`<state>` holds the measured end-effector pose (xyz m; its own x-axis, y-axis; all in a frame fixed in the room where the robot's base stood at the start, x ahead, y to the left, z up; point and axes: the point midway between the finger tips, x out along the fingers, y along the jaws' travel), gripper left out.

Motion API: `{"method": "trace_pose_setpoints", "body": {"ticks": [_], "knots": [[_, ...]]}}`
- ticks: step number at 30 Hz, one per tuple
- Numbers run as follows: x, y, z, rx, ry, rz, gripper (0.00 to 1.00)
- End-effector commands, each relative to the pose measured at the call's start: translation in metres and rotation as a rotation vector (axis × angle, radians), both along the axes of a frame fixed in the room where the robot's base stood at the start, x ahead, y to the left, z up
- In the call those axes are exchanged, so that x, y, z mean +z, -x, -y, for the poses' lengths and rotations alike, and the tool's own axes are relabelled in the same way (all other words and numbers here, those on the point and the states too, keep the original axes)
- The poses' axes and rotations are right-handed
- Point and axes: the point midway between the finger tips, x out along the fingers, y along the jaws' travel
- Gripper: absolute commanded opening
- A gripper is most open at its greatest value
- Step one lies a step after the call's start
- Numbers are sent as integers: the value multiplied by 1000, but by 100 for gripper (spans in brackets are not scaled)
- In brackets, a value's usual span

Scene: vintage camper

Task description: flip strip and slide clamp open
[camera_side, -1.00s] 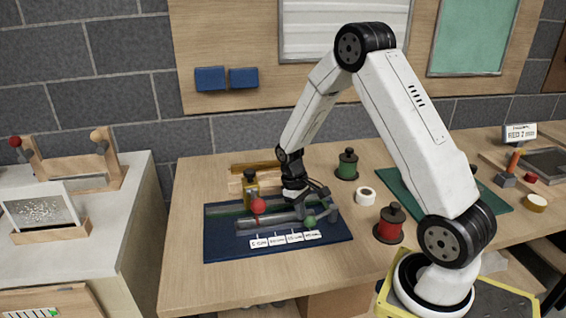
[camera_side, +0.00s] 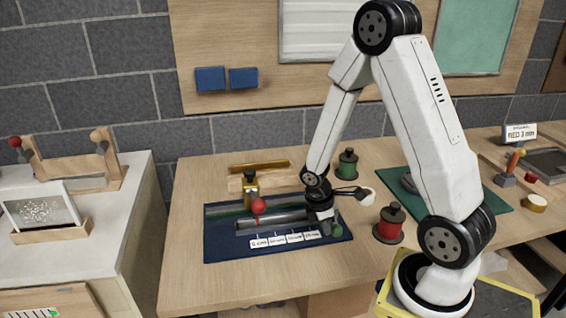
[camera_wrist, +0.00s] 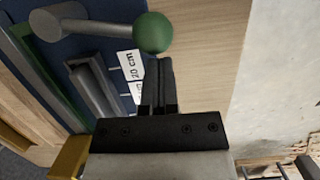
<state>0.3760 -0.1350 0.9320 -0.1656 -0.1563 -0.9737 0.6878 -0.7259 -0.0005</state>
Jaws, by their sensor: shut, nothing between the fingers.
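The blue fixture board (camera_side: 225,246) lies on the bench in the side view, with a grey channel (camera_side: 270,222) and a red ball knob (camera_side: 258,205). A green ball knob (camera_side: 338,230) is near its right end, partly hidden by my gripper (camera_side: 326,232). In the wrist view the green knob (camera_wrist: 153,32) caps a grey lever on a round grey pivot (camera_wrist: 45,24). My gripper (camera_wrist: 158,62) is shut and empty, with its fingertips just beside the knob; I cannot tell whether they touch. A grey bar (camera_wrist: 95,88) and a green strip (camera_wrist: 38,80) lie beyond.
White length labels (camera_side: 285,239) line the board's front. A small yellow bottle (camera_side: 250,189) stands behind it. The bench left of the board is clear.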

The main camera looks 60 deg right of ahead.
Motion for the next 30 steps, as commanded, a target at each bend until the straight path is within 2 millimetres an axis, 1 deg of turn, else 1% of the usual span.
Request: {"method": "trace_pose_setpoints", "body": {"ticks": [1,4,12,30], "knots": [[0,5,1,29,0,-3,0],[0,13,4,22,0,-3,0],[0,25,9,19,0,-2,0],[0,28,11,18,0,-4,0]]}}
